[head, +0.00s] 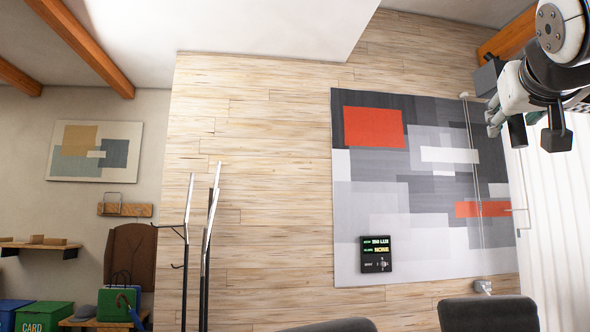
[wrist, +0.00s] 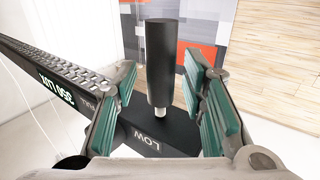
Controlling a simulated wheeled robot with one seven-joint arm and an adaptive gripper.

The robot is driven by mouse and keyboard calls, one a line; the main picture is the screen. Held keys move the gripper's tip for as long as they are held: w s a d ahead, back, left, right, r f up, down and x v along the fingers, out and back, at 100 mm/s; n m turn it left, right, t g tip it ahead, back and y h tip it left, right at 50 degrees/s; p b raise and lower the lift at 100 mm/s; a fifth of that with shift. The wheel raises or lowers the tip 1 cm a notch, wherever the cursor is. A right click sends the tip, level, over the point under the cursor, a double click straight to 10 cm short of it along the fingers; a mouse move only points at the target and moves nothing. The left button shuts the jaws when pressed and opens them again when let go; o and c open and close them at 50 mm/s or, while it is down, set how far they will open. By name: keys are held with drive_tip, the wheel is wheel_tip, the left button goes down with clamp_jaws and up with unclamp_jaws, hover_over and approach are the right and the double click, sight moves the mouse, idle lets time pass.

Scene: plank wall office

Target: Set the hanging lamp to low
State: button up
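A black bar-shaped fixture of the hanging lamp (wrist: 65,82) crosses the wrist view from upper left to lower middle. It reads "350 LUX", with "FULL" near its middle and "LOW" near its lower end. A black cylindrical handle (wrist: 161,60) on a short pale stem stands beside the LOW label. My gripper (wrist: 160,72) is open, its green-padded fingers on either side of the handle, with gaps visible on both sides. In the head view my gripper (head: 535,125) is at the upper right; the lamp is hard to tell apart from it there.
A black wall panel (head: 376,255) appears to read "350 LUX" and "NONE". It is on a grey and red patterned wall panel (head: 410,225). Dark chair backs (head: 488,314) stand along the bottom, and a coat stand (head: 207,245) is left of centre. White curtain (head: 555,215) hangs at right.

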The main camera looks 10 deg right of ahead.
drive_tip(key=shift+s+a+r, duration=0.1)
drive_tip(key=shift+r, duration=0.1)
drive_tip(key=shift+s+a, duration=0.1)
drive_tip(key=shift+s, duration=0.1)
drive_tip(key=v, duration=1.1)
drive_tip(key=shift+s+f, duration=0.2)
drive_tip(key=shift+a+f, duration=0.1)
drive_tip(key=w+a+f+n+g+y, duration=0.1)
drive_tip(key=a+f+g+y, duration=0.15)
drive_tip(key=f, duration=1.05)
drive_tip(key=w+a+f+n+g+y, duration=0.1)
drive_tip(key=a+f+n+g+y, duration=0.15)
drive_tip(key=f, duration=0.95)
drive_tip(key=s+a+f+n+g+y, duration=0.1)
drive_tip(key=s+a+f+g, duration=0.25)
drive_tip(key=f, duration=0.45)
drive_tip(key=s+a+f+n+g+y, duration=0.1)
drive_tip(key=s+a+f+g+y, duration=0.1)
drive_tip(key=s+f, duration=0.45)
drive_tip(key=s+a+f+n+g+y, duration=0.1)
drive_tip(key=s+a+f+g, duration=0.15)
drive_tip(key=f, duration=0.75)
wheel_tip(320, 180, up, 21)
drive_tip(key=s+t+p, duration=0.1)
drive_tip(key=t+p, duration=0.1)
drive_tip(key=p, duration=1.8)
drive_tip(key=shift+s+a+r, duration=0.2)
drive_tip(key=shift+s, duration=0.15)
